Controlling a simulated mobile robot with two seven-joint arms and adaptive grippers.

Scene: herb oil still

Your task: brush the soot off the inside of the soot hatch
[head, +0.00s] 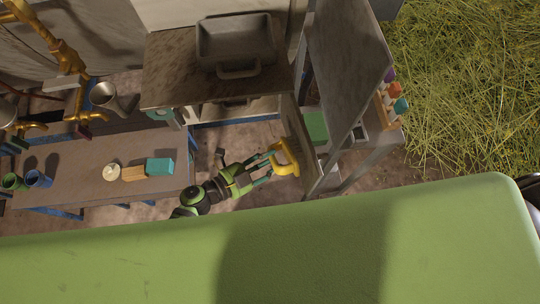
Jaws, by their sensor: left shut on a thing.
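My left gripper (264,168) is shut on a yellow, loop-shaped handle (287,157) near the middle of the view. The handle lies against a tan upright panel (299,131), which looks like the hatch door standing edge-on to me. I cannot tell whether the handle is fixed to the panel or only touches it. The inside of the hatch and any soot are hidden from this angle. I cannot make out a brush. My right gripper is not in view.
A grey pan (236,42) sits on the brown top at upper middle. A tall grey panel (345,55) and a rack of coloured items (391,97) stand right. Grass lies beyond.

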